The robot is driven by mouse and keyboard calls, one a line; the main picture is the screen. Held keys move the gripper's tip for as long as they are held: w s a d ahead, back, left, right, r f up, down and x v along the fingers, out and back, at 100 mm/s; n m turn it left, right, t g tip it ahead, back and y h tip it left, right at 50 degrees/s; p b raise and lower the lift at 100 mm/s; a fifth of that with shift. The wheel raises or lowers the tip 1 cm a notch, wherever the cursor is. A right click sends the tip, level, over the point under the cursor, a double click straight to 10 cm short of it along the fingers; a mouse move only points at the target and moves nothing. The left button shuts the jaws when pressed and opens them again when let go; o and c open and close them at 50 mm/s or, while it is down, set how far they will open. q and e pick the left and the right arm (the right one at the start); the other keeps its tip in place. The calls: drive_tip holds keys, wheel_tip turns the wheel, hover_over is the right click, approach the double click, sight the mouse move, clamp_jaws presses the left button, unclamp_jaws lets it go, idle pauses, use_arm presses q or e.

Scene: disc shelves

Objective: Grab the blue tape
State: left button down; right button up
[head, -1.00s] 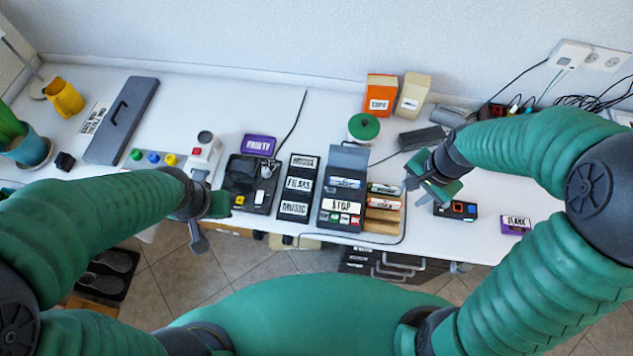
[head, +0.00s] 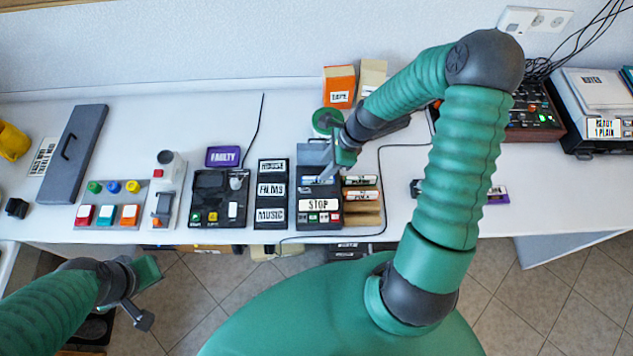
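A tape with a blue-edged label (head: 313,181) lies in the open bay of the dark tape player (head: 302,224), whose lid is raised and whose front reads STOP. My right gripper (head: 334,172) is over the right side of this bay, with its fingertips close to the tape's right end. I cannot tell whether they touch the tape or how far apart they are. My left gripper (head: 146,292) is open and empty, in front of the table's front edge at the lower left.
A wooden rack with tapes (head: 367,218) stands right of the player. A black HOUSE, FILMS, MUSIC panel (head: 271,205) is at its left. An orange TAPE box (head: 340,85) and a green-topped round container (head: 322,122) stand behind. A purple FAULTY box (head: 222,157) is farther left.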

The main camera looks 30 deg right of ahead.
sight(318, 183)
drive_tip(key=x, duration=0.6)
drive_tip(key=shift+s+d+f, duration=0.1)
drive_tip(key=shift+s+f, duration=0.05)
drive_tip(key=shift+s, duration=0.15)
drive_tip(key=shift+c, duration=0.6)
clamp_jaws()
